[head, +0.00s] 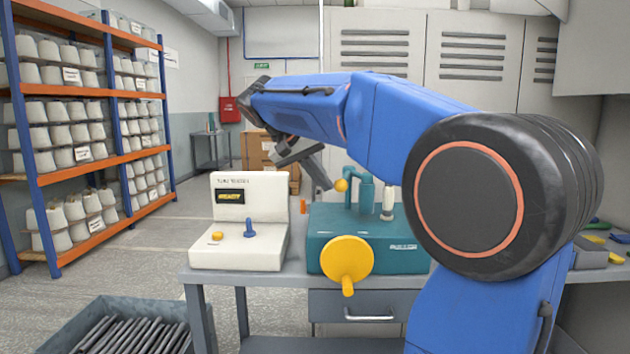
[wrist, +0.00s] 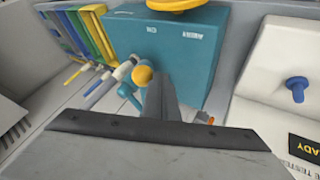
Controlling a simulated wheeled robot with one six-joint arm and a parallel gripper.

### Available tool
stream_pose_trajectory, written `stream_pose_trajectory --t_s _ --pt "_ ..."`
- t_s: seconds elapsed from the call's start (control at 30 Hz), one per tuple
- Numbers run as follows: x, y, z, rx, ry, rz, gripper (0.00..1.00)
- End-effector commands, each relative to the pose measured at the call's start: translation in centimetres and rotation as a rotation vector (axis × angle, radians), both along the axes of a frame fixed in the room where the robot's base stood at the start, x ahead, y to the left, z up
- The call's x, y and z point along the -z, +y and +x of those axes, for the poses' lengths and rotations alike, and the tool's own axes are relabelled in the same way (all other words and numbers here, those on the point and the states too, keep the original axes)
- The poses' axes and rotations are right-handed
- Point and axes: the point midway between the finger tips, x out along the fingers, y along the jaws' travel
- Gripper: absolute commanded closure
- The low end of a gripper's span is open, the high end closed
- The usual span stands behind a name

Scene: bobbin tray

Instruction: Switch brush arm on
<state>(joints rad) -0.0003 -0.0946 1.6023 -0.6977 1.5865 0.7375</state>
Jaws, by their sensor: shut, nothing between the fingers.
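A teal machine (head: 390,225) stands on the grey bench, with a large yellow handwheel (head: 347,258) on its front. On top of it is a teal arm (head: 364,190) ending in a yellow ball knob (head: 341,185); I take this to be the brush arm. My gripper (head: 327,184) is shut and empty, its tips close to the left of the knob. In the wrist view the gripper (wrist: 161,88) shows beside the knob (wrist: 142,75), partly over the machine (wrist: 195,55). I cannot tell if they touch.
A cream tester (head: 240,225) with a blue toggle (head: 250,228) and a yellow button stands left of the machine. A small orange object (head: 303,206) is between them. A bin of dark rods (head: 72,330) is at lower left; a bobbin rack (head: 105,37) stands behind.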

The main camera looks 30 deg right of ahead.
Motion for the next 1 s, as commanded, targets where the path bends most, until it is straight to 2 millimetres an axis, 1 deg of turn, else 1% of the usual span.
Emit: stream_pose_trajectory --t_s 0.03,0.1,0.4,0.53,0.7,1.0 --pt "-0.1 -0.5 -0.8 -0.029 -0.003 0.000 1.00" --pt "-0.1 -1.0 -1.7 -0.078 -0.004 -0.001 1.00" --pt "-0.1 -3.8 -4.6 -0.278 -0.002 -0.001 1.00" --pt "0.0 -4.9 -5.5 -0.346 -0.002 -0.001 1.00" --pt "0.0 -5.9 -6.1 -0.343 0.000 0.000 1.00" --pt "0.0 -6.8 -6.7 -0.341 0.003 -0.001 1.00"
